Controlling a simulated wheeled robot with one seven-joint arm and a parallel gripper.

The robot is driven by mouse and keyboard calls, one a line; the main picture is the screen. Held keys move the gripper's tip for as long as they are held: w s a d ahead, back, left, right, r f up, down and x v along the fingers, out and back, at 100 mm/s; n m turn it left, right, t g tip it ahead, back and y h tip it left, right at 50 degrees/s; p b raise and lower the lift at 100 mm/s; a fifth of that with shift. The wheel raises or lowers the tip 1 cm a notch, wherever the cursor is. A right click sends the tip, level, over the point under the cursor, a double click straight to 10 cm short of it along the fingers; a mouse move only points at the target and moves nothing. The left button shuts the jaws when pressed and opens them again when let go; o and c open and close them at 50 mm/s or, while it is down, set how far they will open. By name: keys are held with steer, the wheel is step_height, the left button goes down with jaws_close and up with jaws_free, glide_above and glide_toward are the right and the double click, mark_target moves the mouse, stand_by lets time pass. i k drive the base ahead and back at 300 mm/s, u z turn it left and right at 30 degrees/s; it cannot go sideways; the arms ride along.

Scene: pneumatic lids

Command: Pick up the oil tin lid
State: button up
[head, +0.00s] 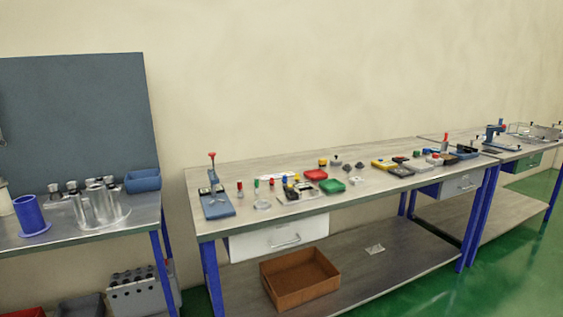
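I cannot pick out the oil tin lid for certain; the items are small and far off. The middle workbench (365,200) carries many small parts. My gripper is not in view.
The left bench holds a blue cylinder (30,215), metal cylinders (98,205) and a blue bin (142,181). A brown box (300,278) sits on the middle bench's lower shelf. Green floor (425,290) is open at the right front.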

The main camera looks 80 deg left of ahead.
mark_target(333, 160)
steer(key=u, duration=2.2)
steer(key=k, duration=0.8)
steer(key=u, duration=0.05)
steer(key=i, duration=0.85)
steer(key=z, duration=0.2)
steer(key=k, duration=0.15)
steer(key=u, duration=0.05)
